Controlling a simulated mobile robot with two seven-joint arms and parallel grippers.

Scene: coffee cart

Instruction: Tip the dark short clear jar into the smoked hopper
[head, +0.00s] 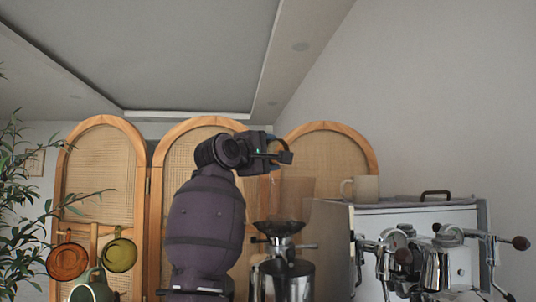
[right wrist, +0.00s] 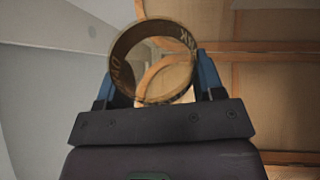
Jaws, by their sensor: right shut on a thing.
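The dark short clear jar (right wrist: 150,85) shows in the right wrist view as a see-through, brown-tinted ring with lettering, between the two blue fingertips. My right gripper (head: 279,157) is shut on it, held up in front of the arched panels; it also shows in the right wrist view (right wrist: 152,88). In the head view the jar is hard to make out, and I cannot tell its contents. The smoked hopper (head: 278,229) is a dark funnel on the grinder, below my right gripper and apart from it. My left gripper is not in view.
The metal grinder (head: 284,278) stands left of a white espresso machine (head: 420,222). A beige mug (head: 361,188) sits on the machine. A translucent brownish panel (head: 298,198) rises just above the hopper. Amber (head: 67,262) and green (head: 119,255) cups hang at left.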

